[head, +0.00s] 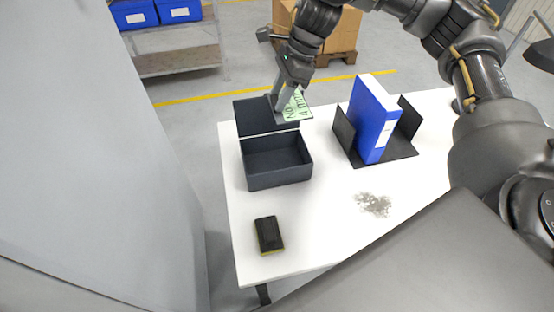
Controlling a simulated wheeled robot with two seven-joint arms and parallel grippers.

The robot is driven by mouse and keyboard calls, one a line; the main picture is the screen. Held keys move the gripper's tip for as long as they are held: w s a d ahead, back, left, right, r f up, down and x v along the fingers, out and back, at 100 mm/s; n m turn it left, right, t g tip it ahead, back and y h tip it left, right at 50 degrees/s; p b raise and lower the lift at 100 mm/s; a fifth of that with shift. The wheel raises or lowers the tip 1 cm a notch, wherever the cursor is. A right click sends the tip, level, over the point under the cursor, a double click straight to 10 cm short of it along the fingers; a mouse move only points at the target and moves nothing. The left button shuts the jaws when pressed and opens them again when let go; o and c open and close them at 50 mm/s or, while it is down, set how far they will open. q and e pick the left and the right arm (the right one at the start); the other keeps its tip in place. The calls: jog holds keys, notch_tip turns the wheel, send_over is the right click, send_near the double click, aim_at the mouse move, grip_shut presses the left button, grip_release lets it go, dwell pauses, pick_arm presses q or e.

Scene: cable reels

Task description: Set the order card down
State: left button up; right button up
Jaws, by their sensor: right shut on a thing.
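The order card (297,107) is pale green with dark print, partly readable as "NO" and "4 mm". My right gripper (278,106) is shut on it, pointing down over the far left part of the white table (322,205). The card is just above or at the right end of a dark flat panel (255,117) behind a dark open box (276,180). I cannot tell whether the card touches the panel or the table. The gripper hides the card's left part. My left gripper is not in the view.
A blue binder (371,118) stands in a dark holder (399,150) at the table's right. A black and yellow sponge (269,234) lies near the front left, and a grey dusty patch (373,204) is at the middle right. A grey panel (95,170) stands left of the table.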

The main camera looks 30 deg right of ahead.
jog(key=f, duration=1.3)
jog(key=w+f, duration=0.1)
jog(key=f, duration=0.6)
jog(key=shift+f+b, duration=0.15)
jog(key=shift+b, duration=0.15)
jog(key=shift+f, duration=2.2)
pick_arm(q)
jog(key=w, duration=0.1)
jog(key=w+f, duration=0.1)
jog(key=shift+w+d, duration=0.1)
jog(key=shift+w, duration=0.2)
pick_arm(e)
jog(key=shift+s, duration=0.1)
jog(key=o, duration=1)
